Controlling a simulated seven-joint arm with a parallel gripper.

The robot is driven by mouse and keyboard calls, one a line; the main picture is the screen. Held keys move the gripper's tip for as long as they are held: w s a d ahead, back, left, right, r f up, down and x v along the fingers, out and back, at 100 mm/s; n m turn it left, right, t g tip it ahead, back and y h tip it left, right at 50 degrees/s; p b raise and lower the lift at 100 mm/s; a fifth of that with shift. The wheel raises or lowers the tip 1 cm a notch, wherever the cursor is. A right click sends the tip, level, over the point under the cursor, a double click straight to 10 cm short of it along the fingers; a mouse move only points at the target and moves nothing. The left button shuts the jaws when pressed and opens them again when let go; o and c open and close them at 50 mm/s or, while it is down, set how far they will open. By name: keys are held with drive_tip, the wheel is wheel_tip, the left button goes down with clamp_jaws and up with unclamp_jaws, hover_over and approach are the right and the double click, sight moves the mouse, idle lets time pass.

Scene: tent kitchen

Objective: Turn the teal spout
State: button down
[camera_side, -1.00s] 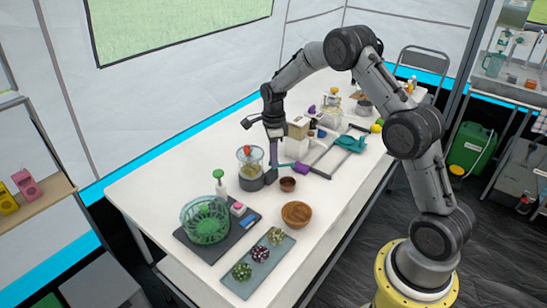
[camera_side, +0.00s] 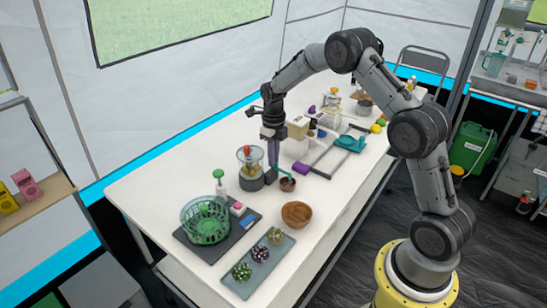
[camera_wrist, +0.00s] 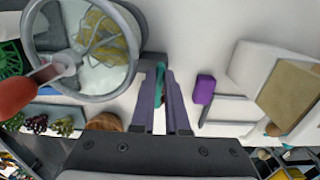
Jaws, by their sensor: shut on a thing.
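The teal spout (camera_side: 284,171) sticks out from the dark base of a clear glass jar (camera_side: 250,157) that has a red knob and yellow pieces inside. Its outer end is at or over the small brown cup (camera_side: 287,185). My gripper (camera_side: 274,160) points down beside the jar and is shut on the spout. In the wrist view, the teal spout (camera_wrist: 160,76) shows between the two purple-grey fingers of my gripper (camera_wrist: 162,75).
A purple block (camera_side: 301,168) lies just right of the spout. A wooden bowl (camera_side: 297,213) and a tray of dark and light clusters (camera_side: 259,264) are in front. A green basket (camera_side: 205,221) stands left.

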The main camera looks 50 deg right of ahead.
drive_tip(key=shift+r+m, duration=0.1)
drive_tip(key=shift+m, duration=0.4)
idle(0.3)
drive_tip(key=c, duration=0.9)
unclamp_jaws()
wheel_tip(320, 180, up, 14)
drive_tip(key=shift+f, duration=0.1)
